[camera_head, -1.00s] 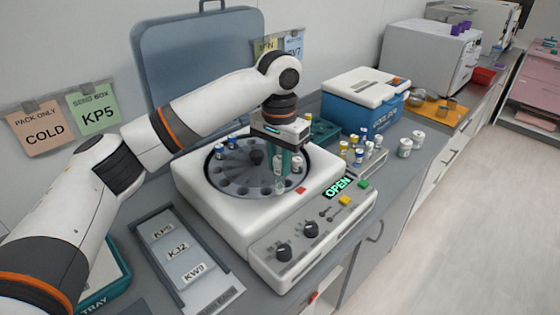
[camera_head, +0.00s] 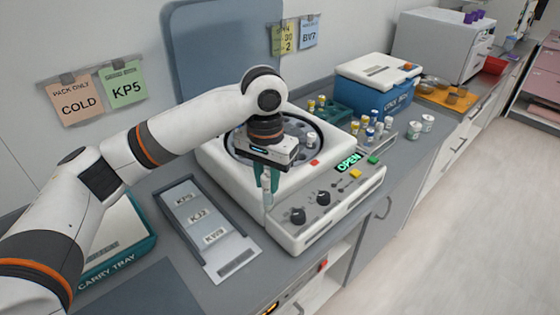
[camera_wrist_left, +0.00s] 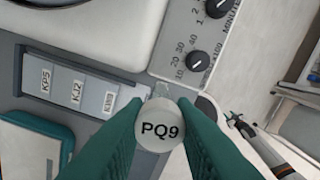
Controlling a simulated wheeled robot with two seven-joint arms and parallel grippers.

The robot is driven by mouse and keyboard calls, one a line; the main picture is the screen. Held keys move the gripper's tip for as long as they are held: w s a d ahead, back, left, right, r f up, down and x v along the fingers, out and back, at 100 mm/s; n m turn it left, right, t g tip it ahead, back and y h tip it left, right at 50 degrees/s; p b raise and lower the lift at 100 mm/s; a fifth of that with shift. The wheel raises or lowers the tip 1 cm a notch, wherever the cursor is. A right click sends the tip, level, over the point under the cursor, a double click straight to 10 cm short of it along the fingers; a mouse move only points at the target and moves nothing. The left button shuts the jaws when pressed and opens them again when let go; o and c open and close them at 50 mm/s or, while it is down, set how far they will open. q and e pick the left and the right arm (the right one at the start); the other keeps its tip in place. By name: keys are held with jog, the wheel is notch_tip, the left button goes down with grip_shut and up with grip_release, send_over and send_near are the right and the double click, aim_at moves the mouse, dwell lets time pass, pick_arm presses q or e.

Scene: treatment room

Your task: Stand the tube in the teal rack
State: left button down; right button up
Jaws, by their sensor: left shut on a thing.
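My left gripper (camera_head: 266,182) is shut on an upright clear tube (camera_head: 267,196) and holds it in front of the centrifuge's near left side. In the left wrist view the tube's white cap (camera_wrist_left: 160,128) reads PQ9 and sits between the two teal fingers. The tube's lower part is mostly hidden there by the cap. The teal rack (camera_head: 341,115) stands behind the centrifuge, next to the blue cooler, with a few yellow-capped vials by it; its slots are too small to make out.
The open centrifuge (camera_head: 228,160) stands beside my left gripper, its display reading OPEN. A grey holder (camera_head: 228,262) with KP5, KJ2 and KW9 labels lies to the left. A teal carry tray (camera_head: 130,262) is further left. Several capped vials (camera_head: 372,130) stand right of the centrifuge.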

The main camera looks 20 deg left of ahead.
pick_arm(q)
jog(key=s+a+f+n, duration=0.2)
jog(key=s+a+f, duration=0.2)
jog(key=s, duration=0.5)
jog(key=shift+n, duration=0.3)
